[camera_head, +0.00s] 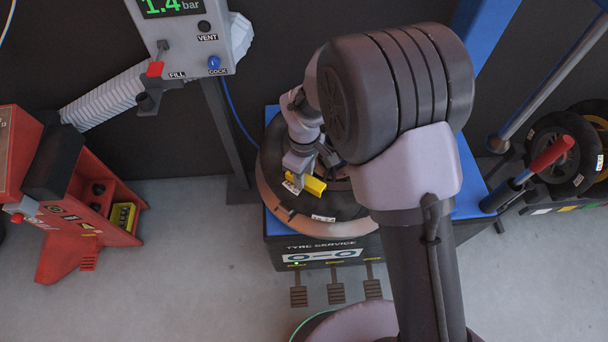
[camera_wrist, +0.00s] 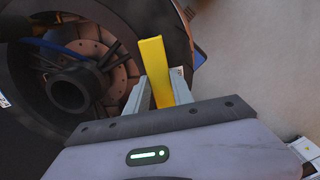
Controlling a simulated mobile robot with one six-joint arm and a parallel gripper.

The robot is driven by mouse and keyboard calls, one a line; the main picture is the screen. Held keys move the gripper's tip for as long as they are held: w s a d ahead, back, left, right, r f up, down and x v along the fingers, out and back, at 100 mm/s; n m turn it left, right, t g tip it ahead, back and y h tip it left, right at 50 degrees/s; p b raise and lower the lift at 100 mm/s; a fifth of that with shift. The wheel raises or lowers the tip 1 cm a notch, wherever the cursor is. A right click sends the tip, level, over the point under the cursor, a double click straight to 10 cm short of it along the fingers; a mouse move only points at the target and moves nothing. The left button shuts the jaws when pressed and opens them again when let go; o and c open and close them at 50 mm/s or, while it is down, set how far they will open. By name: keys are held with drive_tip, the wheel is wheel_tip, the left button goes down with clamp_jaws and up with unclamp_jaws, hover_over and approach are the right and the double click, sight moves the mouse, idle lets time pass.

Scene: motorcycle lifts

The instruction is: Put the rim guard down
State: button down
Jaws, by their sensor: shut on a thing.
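The rim guard is a yellow block (camera_head: 313,185), seen over the tyre in the head view. It also shows in the wrist view (camera_wrist: 156,70), upright between the jaws. My gripper (camera_head: 303,178) is shut on it; its fingers show in the wrist view (camera_wrist: 160,92). The black tyre (camera_head: 335,203) lies on the tyre machine, beneath and around the held guard. In the wrist view, the wheel hub (camera_wrist: 68,92) is to the left of the guard. I cannot tell whether the guard touches the tyre or rim.
The tyre machine (camera_head: 318,243) has pedals at its front. A red machine (camera_head: 75,200) with an open tray holding a yellow item (camera_head: 122,216) stands at left. The inflation panel (camera_head: 192,40) is at upper left. Tyres (camera_head: 562,150) stand at right. Grey floor between is clear.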

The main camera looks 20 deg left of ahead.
drive_tip(key=shift+f, duration=0.1)
drive_tip(key=c, duration=1.1)
unclamp_jaws()
